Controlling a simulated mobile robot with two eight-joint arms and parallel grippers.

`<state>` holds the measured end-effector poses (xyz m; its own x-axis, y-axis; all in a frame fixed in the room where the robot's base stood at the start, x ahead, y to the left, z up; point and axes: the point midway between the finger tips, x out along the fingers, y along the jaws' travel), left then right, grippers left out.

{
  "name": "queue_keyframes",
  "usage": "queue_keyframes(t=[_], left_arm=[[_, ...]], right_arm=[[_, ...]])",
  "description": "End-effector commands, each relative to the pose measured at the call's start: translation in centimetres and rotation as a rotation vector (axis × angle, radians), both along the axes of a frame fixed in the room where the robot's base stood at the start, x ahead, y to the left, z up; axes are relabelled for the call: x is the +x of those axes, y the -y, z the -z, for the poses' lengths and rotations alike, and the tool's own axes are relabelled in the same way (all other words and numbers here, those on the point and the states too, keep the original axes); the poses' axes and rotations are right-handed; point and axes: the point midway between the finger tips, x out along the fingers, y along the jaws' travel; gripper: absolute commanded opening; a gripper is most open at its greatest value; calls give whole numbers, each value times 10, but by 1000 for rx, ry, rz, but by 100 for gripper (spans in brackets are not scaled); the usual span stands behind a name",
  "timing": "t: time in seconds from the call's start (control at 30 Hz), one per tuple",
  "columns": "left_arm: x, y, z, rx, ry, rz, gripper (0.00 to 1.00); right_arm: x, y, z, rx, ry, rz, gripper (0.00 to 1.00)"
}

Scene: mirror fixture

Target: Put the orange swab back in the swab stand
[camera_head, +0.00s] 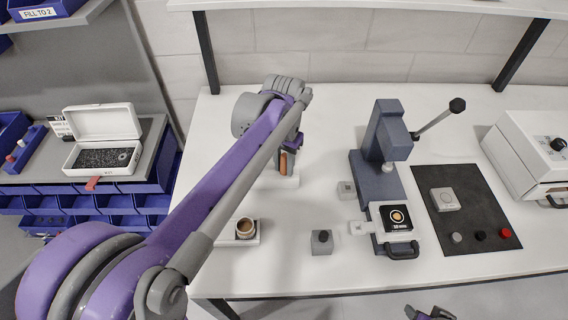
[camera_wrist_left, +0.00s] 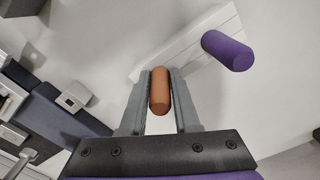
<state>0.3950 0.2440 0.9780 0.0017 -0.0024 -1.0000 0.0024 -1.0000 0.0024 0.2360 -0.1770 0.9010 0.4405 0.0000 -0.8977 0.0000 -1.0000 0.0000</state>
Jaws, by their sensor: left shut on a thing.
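The orange swab (camera_wrist_left: 160,92) is clamped between the fingers of my left gripper (camera_wrist_left: 161,78) in the left wrist view. The stand (camera_wrist_left: 150,66) also shows beyond the fingertips in the wrist view, with a purple swab (camera_wrist_left: 228,50) standing to the right. My arm hides part of the stand. A bit of my right gripper (camera_head: 430,313) shows at the bottom edge.
A blue-grey press (camera_head: 382,145) with a lever stands right of the stand. A grey block with a black knob (camera_head: 321,242) and a dark mat (camera_head: 465,210) are further right. Bare tabletop surrounds the stand.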

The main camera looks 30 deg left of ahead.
Motion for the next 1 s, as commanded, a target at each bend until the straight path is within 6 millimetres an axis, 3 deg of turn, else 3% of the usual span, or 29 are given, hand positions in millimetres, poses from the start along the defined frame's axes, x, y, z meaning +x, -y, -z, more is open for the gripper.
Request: queue_keyframes(t=[0.03, 0.07, 0.2, 0.27, 0.67, 1.0], left_arm=[[0, 0, 0, 0, 0, 0, 0], [0, 0, 0, 0, 0, 0, 32], [0, 0, 0, 0, 0, 0, 57], [0, 0, 0, 0, 0, 0, 65], [0, 0, -10, 0, 0, 0, 65], [0, 0, -76, 0, 0, 0, 65]], right_arm=[[0, 0, 0, 0, 0, 0, 50], [0, 0, 0, 0, 0, 0, 50], [0, 0, 0, 0, 0, 0, 50], [0, 0, 0, 0, 0, 0, 50], [0, 0, -1, 0, 1, 0, 50], [2, 0, -8, 0, 4, 0, 50]])
